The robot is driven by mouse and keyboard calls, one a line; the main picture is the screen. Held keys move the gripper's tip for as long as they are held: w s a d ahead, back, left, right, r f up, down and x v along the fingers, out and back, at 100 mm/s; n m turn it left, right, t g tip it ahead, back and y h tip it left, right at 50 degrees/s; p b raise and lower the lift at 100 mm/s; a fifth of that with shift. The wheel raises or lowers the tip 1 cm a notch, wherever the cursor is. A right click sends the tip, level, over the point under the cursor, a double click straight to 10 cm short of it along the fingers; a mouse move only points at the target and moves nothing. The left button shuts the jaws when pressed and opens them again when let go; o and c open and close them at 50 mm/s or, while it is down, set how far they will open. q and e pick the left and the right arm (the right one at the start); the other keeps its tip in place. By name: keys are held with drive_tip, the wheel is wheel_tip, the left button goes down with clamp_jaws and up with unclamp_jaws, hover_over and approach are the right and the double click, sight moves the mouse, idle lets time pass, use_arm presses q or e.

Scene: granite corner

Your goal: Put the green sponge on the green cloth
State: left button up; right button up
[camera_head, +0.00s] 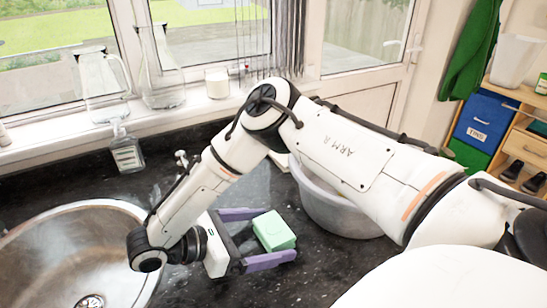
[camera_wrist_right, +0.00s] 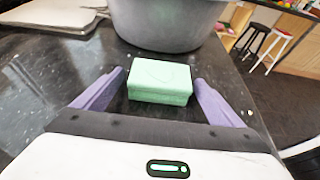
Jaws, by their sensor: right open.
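The green sponge (camera_head: 273,231) is a pale green block lying flat on the dark granite counter. It also shows in the right wrist view (camera_wrist_right: 160,82). My right gripper (camera_head: 278,234) is open, with its two purple fingers on either side of the sponge. In the wrist view dark gaps show between the sponge and the fingers. No green cloth shows lying on the counter. A dark green cloth-like piece (camera_head: 472,48) hangs at the upper right; I cannot tell if it is the task's cloth. My left gripper is out of view.
A grey basin (camera_head: 340,215) stands just beyond the sponge, partly behind my right arm. A round metal sink (camera_head: 60,245) is at the left. A soap bottle (camera_head: 126,152) stands behind the sink. Glass jugs (camera_head: 160,75) line the windowsill. The front counter is clear.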

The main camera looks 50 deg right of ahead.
drive_tip(key=c, duration=1.2)
